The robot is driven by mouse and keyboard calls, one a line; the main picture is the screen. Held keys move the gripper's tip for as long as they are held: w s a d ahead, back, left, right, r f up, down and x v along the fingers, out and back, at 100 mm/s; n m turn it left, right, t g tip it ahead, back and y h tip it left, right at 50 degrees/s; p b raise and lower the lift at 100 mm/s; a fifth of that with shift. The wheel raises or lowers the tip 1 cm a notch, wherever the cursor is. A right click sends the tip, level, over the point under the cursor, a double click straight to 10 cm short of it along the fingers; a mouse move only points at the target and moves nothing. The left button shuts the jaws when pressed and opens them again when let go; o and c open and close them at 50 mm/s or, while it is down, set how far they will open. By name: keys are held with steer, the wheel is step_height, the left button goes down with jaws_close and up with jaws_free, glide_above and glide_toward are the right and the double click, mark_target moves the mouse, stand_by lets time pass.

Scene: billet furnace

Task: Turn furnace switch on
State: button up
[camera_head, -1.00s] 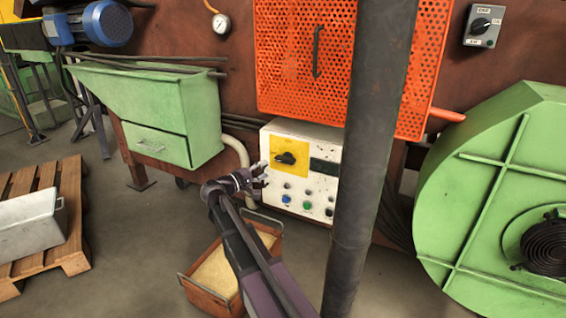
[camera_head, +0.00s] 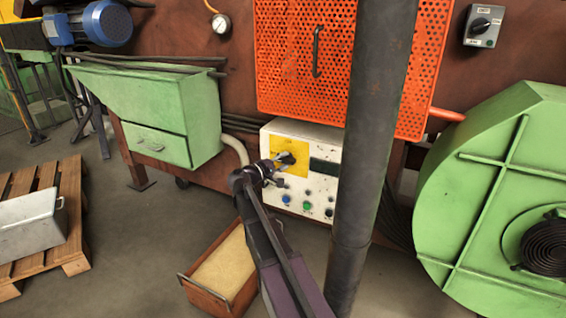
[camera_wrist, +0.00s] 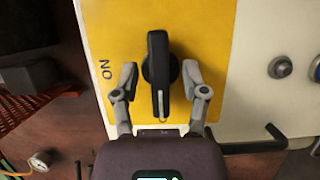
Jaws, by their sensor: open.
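The furnace switch (camera_head: 284,158) is a black rotary handle on a yellow plate (camera_head: 303,168) on the white control box. In the wrist view the black handle (camera_wrist: 158,75) stands lengthwise in the picture, with a round base behind it and the word "NO" to its left on the yellow plate (camera_wrist: 115,40). My gripper (camera_head: 277,163) is in front of the switch in the head view. In the wrist view my gripper (camera_wrist: 160,82) is open, with one finger on each side of the handle and a gap visible on both sides.
The white control box (camera_head: 325,182) has several buttons below the switch. A dark vertical pole (camera_head: 360,150) stands just right of the box. An orange perforated guard (camera_head: 290,75) hangs above. A sand-filled box (camera_head: 190,285) lies on the floor below my arm. A green blower (camera_head: 480,190) is at right.

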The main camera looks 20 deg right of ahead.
jaws_close()
steer(key=shift+r+m+p, duration=0.1)
steer(key=shift+m+p, duration=0.3)
steer(key=shift+m, duration=0.1)
steer(key=shift+r+m+y+p, duration=0.1)
steer(key=shift+m+y+p, duration=0.7)
steer(key=shift+m+p, duration=0.25)
steer(key=m+y+p, duration=0.1)
steer(key=m, duration=0.1)
steer(key=m+y+p, duration=0.1)
steer(key=m, duration=0.1)
steer(key=shift+s+t+p, duration=0.1)
steer(key=shift+t+p, duration=0.2)
steer(key=m+t+y+p, duration=0.1)
steer(key=m, duration=0.2)
steer(key=shift+d+m+y, duration=0.1)
steer(key=shift+m+y, duration=0.15)
steer(key=shift+y, duration=0.15)
steer(key=m+t+y+p, duration=0.1)
steer(key=m, duration=0.2)
steer(key=shift+t, duration=0.3)
